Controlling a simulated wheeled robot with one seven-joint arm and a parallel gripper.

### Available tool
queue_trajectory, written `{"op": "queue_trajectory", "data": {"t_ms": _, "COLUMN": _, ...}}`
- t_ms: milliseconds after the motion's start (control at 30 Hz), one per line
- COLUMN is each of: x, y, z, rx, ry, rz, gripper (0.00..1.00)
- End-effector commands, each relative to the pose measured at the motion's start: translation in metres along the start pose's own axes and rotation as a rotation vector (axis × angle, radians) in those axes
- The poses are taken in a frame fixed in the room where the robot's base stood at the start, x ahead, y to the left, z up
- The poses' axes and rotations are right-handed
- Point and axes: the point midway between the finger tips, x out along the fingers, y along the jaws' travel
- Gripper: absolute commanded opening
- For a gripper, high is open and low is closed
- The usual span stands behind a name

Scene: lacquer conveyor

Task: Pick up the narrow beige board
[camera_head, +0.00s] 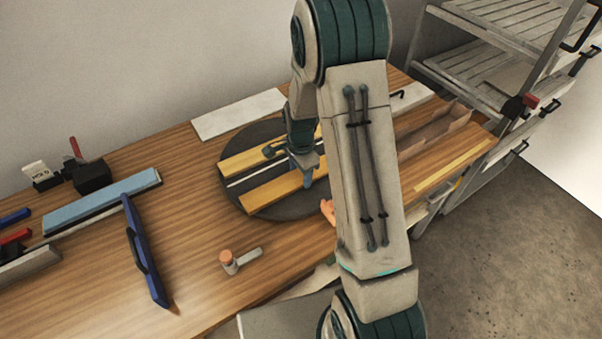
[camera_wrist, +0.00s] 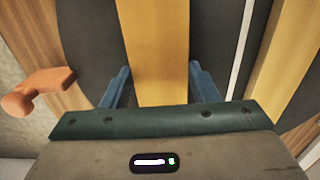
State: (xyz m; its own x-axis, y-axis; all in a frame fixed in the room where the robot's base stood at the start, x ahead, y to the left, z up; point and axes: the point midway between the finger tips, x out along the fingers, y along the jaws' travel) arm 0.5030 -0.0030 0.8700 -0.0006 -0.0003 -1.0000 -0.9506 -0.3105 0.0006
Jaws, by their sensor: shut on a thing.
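A narrow beige board (camera_head: 262,197), yellowish tan in this light, lies along the near part of a dark round disc (camera_head: 268,137) on the table. In the wrist view the board (camera_wrist: 155,35) runs straight away between the two blue fingers. My gripper (camera_head: 303,172) is at the board's right part, one finger on each long side; it also shows in the wrist view (camera_wrist: 161,80). It is shut on the board. I cannot tell whether the board is clear of the disc. A second similar board (camera_head: 240,162) lies behind, beyond a thin white strip (camera_head: 250,179).
An orange-headed tool (camera_wrist: 38,92) is beside the disc, left in the wrist view. A brown trough (camera_head: 430,138) and shelving (camera_head: 490,70) are right. Bare wooden table (camera_head: 190,240) lies left of the disc.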

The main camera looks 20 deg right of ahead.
Motion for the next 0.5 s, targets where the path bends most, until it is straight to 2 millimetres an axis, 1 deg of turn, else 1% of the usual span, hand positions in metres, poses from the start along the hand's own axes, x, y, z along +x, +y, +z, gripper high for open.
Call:
{"op": "queue_trajectory", "data": {"t_ms": 167, "x": -0.014, "y": -0.001, "z": 0.000, "rx": -0.001, "ry": 0.002, "rz": -0.005, "gripper": 0.24}}
{"op": "queue_trajectory", "data": {"t_ms": 267, "x": -0.028, "y": -0.002, "z": 0.000, "rx": -0.001, "ry": 0.002, "rz": -0.007, "gripper": 0.24}}
{"op": "queue_trajectory", "data": {"t_ms": 333, "x": -0.041, "y": 0.000, "z": 0.000, "rx": 0.000, "ry": 0.002, "rz": -0.007, "gripper": 0.24}}
{"op": "queue_trajectory", "data": {"t_ms": 400, "x": -0.047, "y": 0.015, "z": -0.002, "rx": 0.001, "ry": 0.001, "rz": -0.003, "gripper": 0.24}}
{"op": "queue_trajectory", "data": {"t_ms": 500, "x": -0.058, "y": 0.033, "z": -0.004, "rx": 0.002, "ry": 0.001, "rz": -0.005, "gripper": 0.24}}
